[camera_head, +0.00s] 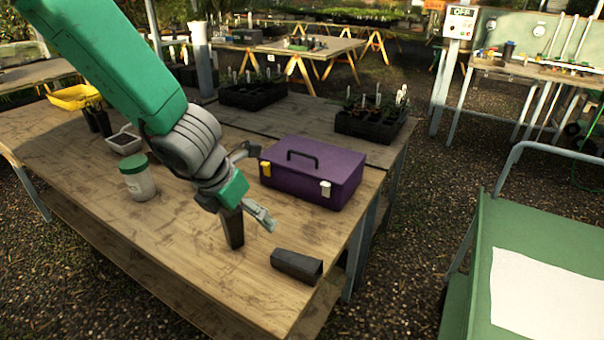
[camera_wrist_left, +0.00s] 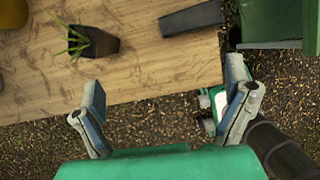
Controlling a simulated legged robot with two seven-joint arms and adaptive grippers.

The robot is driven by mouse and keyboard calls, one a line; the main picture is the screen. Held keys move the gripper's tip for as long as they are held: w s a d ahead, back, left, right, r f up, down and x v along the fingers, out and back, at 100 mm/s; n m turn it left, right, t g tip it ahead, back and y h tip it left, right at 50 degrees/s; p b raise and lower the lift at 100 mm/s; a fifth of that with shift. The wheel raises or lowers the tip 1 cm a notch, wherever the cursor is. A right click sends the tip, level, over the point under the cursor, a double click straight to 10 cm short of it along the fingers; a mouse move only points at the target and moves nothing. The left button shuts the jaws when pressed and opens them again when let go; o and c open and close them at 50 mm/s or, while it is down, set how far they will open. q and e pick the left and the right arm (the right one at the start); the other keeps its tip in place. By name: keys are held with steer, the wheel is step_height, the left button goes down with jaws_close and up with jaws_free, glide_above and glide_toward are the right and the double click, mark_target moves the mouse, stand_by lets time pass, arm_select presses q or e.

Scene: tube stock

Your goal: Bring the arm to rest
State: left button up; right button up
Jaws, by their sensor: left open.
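My left arm comes in from the upper left in the head view. Its gripper (camera_head: 262,187) is over the wooden bench (camera_head: 185,255), fingers spread and empty. In the wrist view the two fingers of the left gripper (camera_wrist_left: 165,85) stand wide apart with nothing between them. A dark tube pot (camera_head: 234,230) stands upright on the bench just below the gripper in the head view; the wrist view shows a green plant in this pot (camera_wrist_left: 92,44). Another dark tube pot (camera_head: 297,265) lies on its side near the bench's front right corner.
A purple toolbox (camera_head: 322,165) stands right behind the gripper. A jar with a green lid (camera_head: 138,180), a small tray (camera_head: 124,143) and a yellow scoop (camera_head: 75,97) are on the left. Black plant crates (camera_head: 368,127) stand farther back. A green cart (camera_head: 560,225) is at the right.

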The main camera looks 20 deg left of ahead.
arm_select(q)
steer(key=s+a+f+m+g+y, duration=0.1)
steer(key=s+f+m+g, duration=0.1)
steer(key=s+f+m, duration=0.7)
steer(key=s+a+f+m+g+y, duration=0.15)
steer(key=s+f+m, duration=0.45)
steer(key=f+m, duration=0.6)
steer(key=s+d+f+m+g+h, duration=0.1)
steer(key=s+d+f+m, duration=0.25)
steer(key=s+m, duration=0.3)
steer(key=s+d+f+m+h, duration=0.1)
steer(key=s+d+f+m, duration=0.1)
steer(key=s+d+m, duration=0.45)
steer(key=w+a+f+m+b, duration=0.1)
steer(key=w+a+f+b, duration=0.1)
steer(key=w+b, duration=0.3)
steer(key=shift+f+m, duration=0.3)
steer(key=shift+f, duration=0.4)
arm_select(e)
steer(key=shift+d+f, duration=0.3)
steer(key=shift+f, duration=0.6)
steer(key=shift+d+f, duration=0.25)
steer(key=shift+f, duration=0.7)
steer(key=shift+d+f, duration=0.3)
steer(key=shift+f, duration=0.6)
arm_select(q)
steer(key=shift+a+t, duration=0.1)
steer(key=shift+t, duration=0.15)
arm_select(e)
steer(key=shift+a, duration=0.2)
